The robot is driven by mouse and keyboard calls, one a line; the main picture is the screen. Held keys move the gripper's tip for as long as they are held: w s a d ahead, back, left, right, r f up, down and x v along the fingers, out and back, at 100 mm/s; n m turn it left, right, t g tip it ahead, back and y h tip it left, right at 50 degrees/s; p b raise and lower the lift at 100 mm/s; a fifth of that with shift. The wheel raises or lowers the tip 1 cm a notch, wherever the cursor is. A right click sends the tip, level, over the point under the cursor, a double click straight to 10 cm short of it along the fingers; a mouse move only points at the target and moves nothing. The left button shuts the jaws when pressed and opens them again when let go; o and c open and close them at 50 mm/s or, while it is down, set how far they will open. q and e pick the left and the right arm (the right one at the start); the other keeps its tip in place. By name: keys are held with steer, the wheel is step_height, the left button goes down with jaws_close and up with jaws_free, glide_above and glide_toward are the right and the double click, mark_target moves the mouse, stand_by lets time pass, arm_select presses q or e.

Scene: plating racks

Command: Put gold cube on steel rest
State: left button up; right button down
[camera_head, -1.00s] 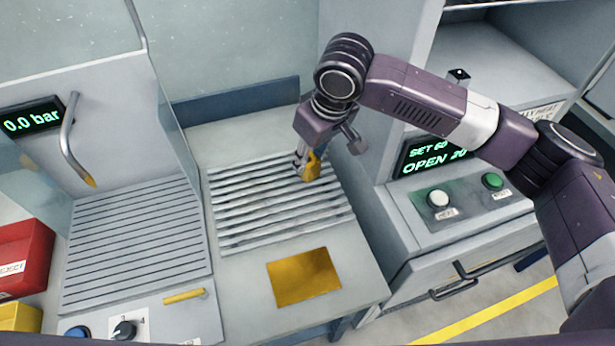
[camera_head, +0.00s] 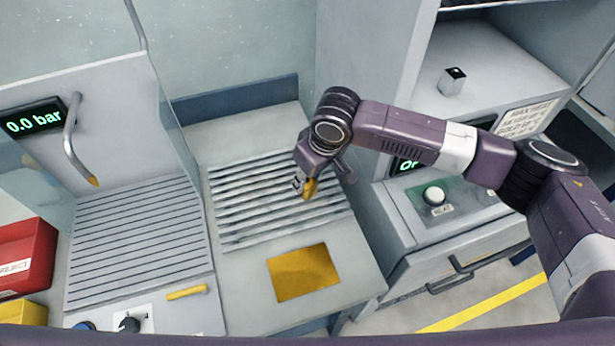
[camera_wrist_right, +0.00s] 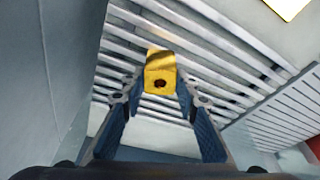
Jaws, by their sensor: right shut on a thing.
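The gold cube (camera_head: 310,187) is held in my right gripper (camera_head: 304,184), over the right part of the slatted steel rest (camera_head: 250,205). In the right wrist view, the gold cube (camera_wrist_right: 160,78) sits between the fingertips of my right gripper (camera_wrist_right: 160,97); a dark round hole shows in its facing side. The slats of the steel rest (camera_wrist_right: 230,68) lie behind the cube. I cannot tell whether the cube touches the slats. My left gripper is not in view.
A gold square (camera_head: 303,273) lies on the bench in front of the rest. A grooved basin (camera_head: 135,245) with a spout (camera_head: 72,145) stands at left, beside a glass panel. A red bin (camera_head: 25,255) is far left.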

steer(key=c, duration=1.5)
jaws_free()
steer(key=b+v, duration=0.2)
steer(key=v, duration=1)
steer(key=shift+s, duration=0.1)
